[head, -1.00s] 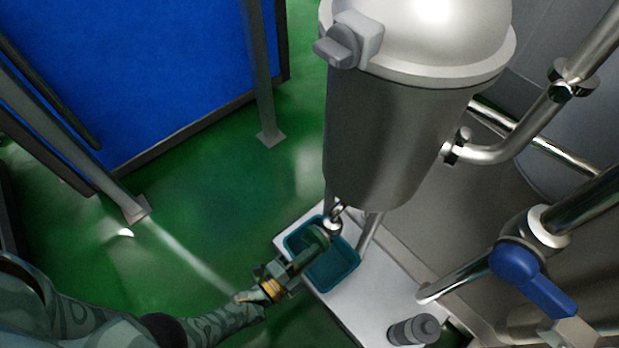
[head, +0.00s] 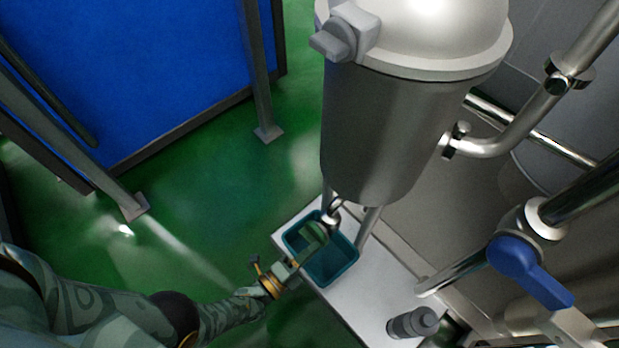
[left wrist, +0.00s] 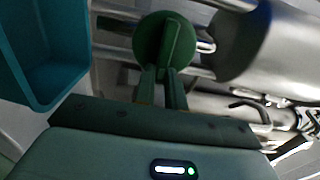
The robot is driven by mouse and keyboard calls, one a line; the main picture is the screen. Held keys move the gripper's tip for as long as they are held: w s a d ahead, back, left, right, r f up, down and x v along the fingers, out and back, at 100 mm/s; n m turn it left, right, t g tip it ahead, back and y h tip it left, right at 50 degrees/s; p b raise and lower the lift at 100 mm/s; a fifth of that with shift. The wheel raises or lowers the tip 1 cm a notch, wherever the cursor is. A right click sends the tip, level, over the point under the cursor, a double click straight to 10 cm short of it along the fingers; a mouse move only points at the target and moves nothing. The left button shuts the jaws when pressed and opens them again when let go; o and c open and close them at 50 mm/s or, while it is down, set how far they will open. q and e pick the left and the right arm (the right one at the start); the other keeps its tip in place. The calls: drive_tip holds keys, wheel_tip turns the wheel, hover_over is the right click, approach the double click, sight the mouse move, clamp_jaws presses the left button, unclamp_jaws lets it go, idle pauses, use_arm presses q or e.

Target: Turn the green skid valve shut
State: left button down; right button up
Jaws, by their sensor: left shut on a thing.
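The green skid valve (head: 314,232) has a round green handle with a raised bar across it. It sits low under the steel tank (head: 385,140), by the outlet fitting and over a teal bin (head: 347,269). In the left wrist view the round handle (left wrist: 150,36) faces me, with the bar (left wrist: 172,42) standing about upright in that picture. My left gripper (head: 300,250) reaches in from the lower left. Its two fingers (left wrist: 163,76) are closed on the bar. The right gripper is not in view.
A pale skid top (head: 345,310) carries the teal bin and a grey cylinder (head: 412,323). A blue-handled valve (head: 515,257) and steel pipes crowd the right. A blue panel (head: 110,70) on grey legs stands at the back left. Green floor between is clear.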

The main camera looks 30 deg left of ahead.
use_arm(q)
drive_tip(key=shift+s+f, duration=0.15)
drive_tip(key=shift+s, duration=0.05)
drive_tip(key=c, duration=1.5)
unclamp_jaws()
drive_tip(key=shift+o, duration=0.2)
drive_tip(key=shift+w, duration=0.1)
